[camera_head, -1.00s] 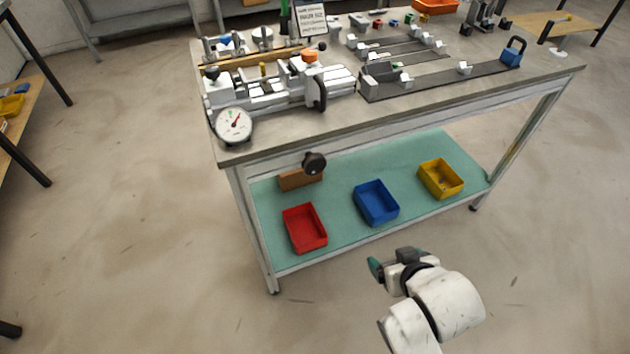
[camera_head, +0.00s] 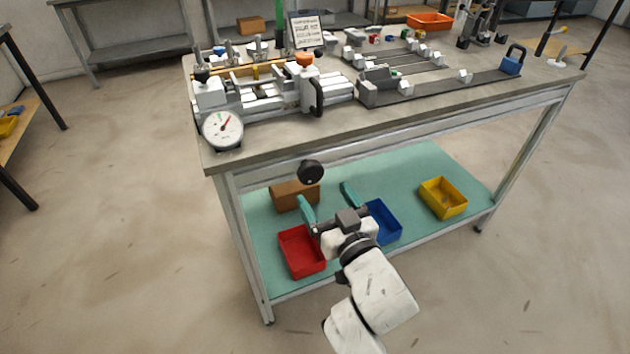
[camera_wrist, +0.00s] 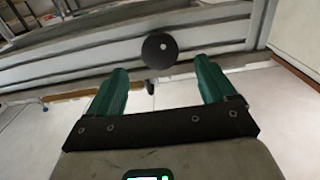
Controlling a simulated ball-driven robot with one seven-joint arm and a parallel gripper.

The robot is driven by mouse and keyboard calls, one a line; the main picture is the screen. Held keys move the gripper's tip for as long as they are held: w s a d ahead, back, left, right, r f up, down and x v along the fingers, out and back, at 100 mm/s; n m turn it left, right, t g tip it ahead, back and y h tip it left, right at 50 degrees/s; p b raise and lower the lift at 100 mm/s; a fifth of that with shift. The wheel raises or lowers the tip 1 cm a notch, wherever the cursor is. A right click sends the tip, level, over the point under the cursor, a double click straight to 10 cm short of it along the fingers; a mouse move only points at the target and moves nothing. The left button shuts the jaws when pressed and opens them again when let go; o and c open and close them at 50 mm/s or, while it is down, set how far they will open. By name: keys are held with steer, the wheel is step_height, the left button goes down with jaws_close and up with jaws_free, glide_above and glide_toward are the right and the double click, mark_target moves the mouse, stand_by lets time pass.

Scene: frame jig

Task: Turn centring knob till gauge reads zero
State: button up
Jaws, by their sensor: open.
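A round black knob (camera_head: 311,172) sticks out at the bench's front edge; it also shows in the wrist view (camera_wrist: 159,51), in the gap ahead of my fingers. I take it for the centring knob. The round white dial gauge (camera_head: 222,130) stands at the bench's front left corner. Its red needle tilts up and to the right, away from a green mark near the top; the figures are too small to read. My gripper (camera_head: 325,193) is open and empty, its teal fingers below and short of the knob, not touching it. Both fingers show in the wrist view (camera_wrist: 160,70).
The jig (camera_head: 265,97) with a black handle lies behind the gauge. Below the bench top (camera_head: 400,122), the green shelf (camera_head: 410,160) carries a red bin (camera_head: 300,252), a blue bin (camera_head: 385,222), a yellow bin (camera_head: 443,198) and a brown block (camera_head: 296,195). Floor in front is clear.

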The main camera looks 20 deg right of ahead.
mark_target(313, 178)
steer(key=w, duration=0.6)
steer(key=shift+s, duration=0.1)
steer(key=c, duration=1)
